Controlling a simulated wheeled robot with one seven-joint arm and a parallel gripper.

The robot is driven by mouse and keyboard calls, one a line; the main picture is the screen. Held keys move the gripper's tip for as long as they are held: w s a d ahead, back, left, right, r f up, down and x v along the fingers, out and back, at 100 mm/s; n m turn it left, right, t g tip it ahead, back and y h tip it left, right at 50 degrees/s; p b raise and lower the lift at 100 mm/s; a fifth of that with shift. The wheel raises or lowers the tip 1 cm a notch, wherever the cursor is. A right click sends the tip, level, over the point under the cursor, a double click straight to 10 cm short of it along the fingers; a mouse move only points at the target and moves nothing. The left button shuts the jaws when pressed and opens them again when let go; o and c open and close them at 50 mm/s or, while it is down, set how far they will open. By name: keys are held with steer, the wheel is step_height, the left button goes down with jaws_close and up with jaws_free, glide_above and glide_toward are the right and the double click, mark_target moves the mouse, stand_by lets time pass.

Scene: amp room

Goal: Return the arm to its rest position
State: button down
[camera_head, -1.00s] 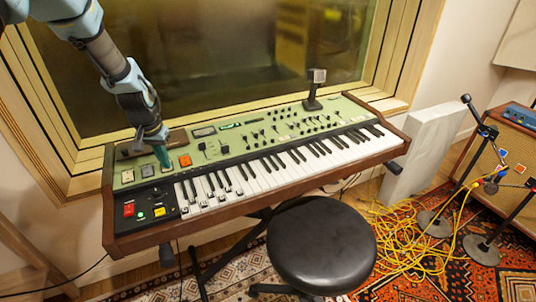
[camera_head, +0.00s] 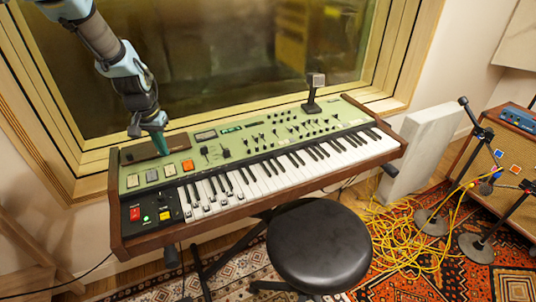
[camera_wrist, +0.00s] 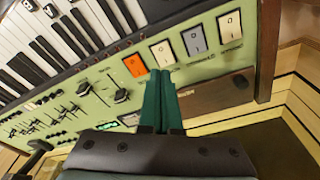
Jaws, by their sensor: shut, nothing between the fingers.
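My arm comes in from the top left in the head view. My gripper (camera_head: 159,146) is over the left end of the green keyboard's panel, just behind the row of switches. In the wrist view its green fingers (camera_wrist: 161,82) are together with nothing between them.
A small microphone-like object (camera_head: 314,92) stands on the keyboard's back edge. The window (camera_head: 230,60) is behind. A round black stool (camera_head: 320,250) is in front. Yellow cables (camera_head: 400,235), microphone stands (camera_head: 480,185) and an amplifier (camera_head: 512,150) are on the right.

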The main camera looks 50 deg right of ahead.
steer(key=shift+r, duration=0.15)
stand_by(0.4)
steer(key=a+r+n, duration=0.2)
steer(key=a+r, duration=0.2)
steer(key=a, duration=0.5)
steer(key=a+r+n, duration=0.2)
steer(key=a+r, duration=0.2)
steer(key=a, duration=0.6)
steer(key=s+a+r+n, duration=0.2)
steer(key=s+a, duration=0.3)
steer(key=a, duration=0.3)
steer(key=s+a+r+n+y, duration=0.1)
steer(key=s+a+r+n, duration=0.1)
steer(key=s+a, duration=0.4)
steer(key=a+n, duration=0.1)
steer(key=a, duration=0.2)
steer(key=shift+a+r+n+t, duration=0.25)
steer(key=shift+a+n+t, duration=0.05)
steer(key=shift+n, duration=0.1)
